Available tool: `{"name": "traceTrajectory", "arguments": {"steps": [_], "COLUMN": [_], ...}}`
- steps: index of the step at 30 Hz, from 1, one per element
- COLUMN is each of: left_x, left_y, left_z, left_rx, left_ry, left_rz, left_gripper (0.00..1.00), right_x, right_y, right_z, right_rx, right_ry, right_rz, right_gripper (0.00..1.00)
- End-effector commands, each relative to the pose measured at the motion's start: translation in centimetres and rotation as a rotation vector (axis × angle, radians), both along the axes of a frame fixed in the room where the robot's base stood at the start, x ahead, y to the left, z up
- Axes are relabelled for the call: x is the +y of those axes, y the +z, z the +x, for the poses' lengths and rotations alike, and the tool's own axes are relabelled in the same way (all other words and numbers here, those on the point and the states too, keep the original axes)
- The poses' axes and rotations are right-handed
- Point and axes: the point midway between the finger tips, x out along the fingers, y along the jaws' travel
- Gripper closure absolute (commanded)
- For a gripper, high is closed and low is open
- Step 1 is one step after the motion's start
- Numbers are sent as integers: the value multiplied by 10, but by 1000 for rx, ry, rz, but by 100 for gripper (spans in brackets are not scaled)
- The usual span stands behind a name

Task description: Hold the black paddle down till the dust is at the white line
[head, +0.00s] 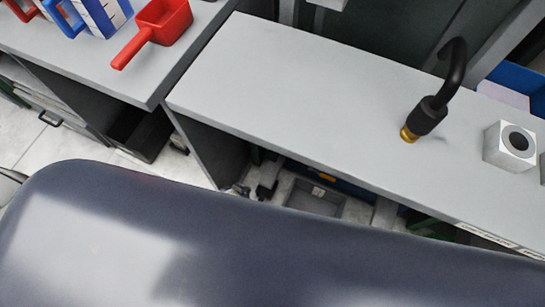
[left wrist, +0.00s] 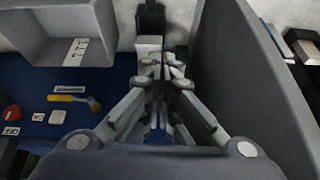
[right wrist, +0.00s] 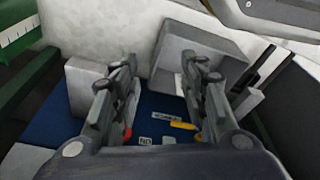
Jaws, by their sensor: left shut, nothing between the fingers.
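A black upright part (left wrist: 150,20), which may be the black paddle, stands behind a pale block (left wrist: 149,43) at the top of the left wrist view. A black bar (right wrist: 270,65) at the right of the right wrist view may be the same part. My left gripper (left wrist: 170,62) is shut and empty, its fingertips in front of the pale block; I cannot tell whether they touch it. My right gripper (right wrist: 163,65) is open and empty above a blue surface (right wrist: 155,103). I cannot make out any dust or white line.
A grey open box (left wrist: 65,45) stands left of my left gripper and a tall grey panel (left wrist: 235,70) close on its right. A yellow-handled tool (left wrist: 75,98) lies on the blue surface. In the head view, a red scoop (head: 165,22) and a black hose (head: 430,112) are on grey counters.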

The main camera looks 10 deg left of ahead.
Motion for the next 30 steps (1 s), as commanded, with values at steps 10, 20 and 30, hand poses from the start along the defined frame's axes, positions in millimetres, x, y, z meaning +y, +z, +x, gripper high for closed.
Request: {"name": "traceTrajectory", "arguments": {"steps": [10, 20, 30], "left_x": [-35, -44, -45], "left_y": [64, 106, 108], "left_z": [91, 112, 112], "left_rx": [-218, -299, -301], "left_ry": [9, 19, 18], "left_rz": [-59, -86, -88], "left_gripper": [100, 100, 100], "right_x": [2, 0, 0], "right_y": [82, 128, 131], "right_z": [28, 19, 19], "right_rx": [-72, -95, -94], "right_ry": [-11, -16, -16], "right_rz": [6, 6, 6], "right_gripper": [60, 60, 60]}}
